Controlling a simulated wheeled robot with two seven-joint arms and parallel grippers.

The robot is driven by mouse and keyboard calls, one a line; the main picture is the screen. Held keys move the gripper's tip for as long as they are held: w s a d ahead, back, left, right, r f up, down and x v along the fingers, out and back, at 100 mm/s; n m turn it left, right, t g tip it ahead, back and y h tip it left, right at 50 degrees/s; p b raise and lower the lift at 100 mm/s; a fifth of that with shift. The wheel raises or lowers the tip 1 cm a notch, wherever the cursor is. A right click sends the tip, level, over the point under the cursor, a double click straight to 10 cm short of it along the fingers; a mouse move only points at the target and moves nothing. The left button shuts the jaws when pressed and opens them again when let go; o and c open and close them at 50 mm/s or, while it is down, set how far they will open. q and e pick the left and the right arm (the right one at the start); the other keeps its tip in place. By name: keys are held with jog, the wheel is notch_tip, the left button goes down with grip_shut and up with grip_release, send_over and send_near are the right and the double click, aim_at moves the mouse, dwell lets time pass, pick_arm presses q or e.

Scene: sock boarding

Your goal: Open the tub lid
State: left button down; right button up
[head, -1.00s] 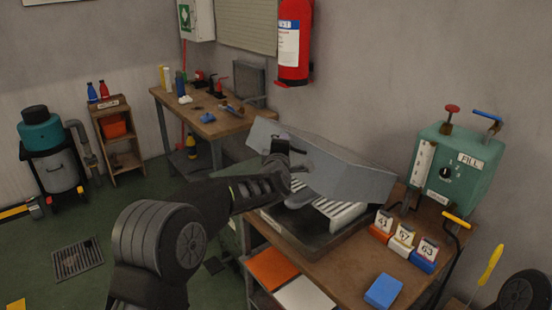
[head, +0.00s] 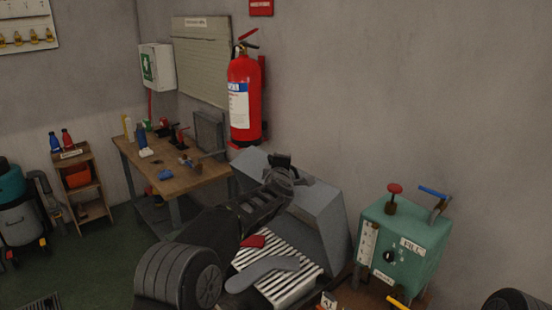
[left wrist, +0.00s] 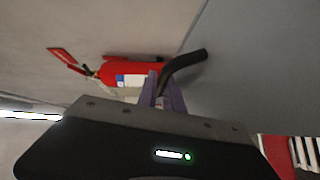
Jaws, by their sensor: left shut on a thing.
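The tub lid (head: 325,222) is a large grey panel standing steeply raised at the back of the tub. Its plain grey face also fills the right of the left wrist view (left wrist: 260,70). My left gripper (head: 284,168) is at the lid's upper edge. In the left wrist view its purple fingers (left wrist: 168,96) are shut on a dark bent handle (left wrist: 186,62). Below the lid, the open tub shows pale ribbed slats (head: 300,283). A grey foot-shaped board (head: 262,272) and a small red piece (head: 252,241) lie over them. My right gripper is not in view.
A green fill box (head: 400,240) with red and blue handles stands right of the lid. A red fire extinguisher (head: 244,100) hangs on the wall behind. A wooden bench (head: 190,178) with small items stands at the back left.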

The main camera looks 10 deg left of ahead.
pick_arm(q)
jog(key=shift+w+d+f, duration=0.1)
jog(key=shift+w+d, duration=0.05)
jog(key=shift+w, duration=0.05)
jog(key=c, duration=1.8)
grip_release()
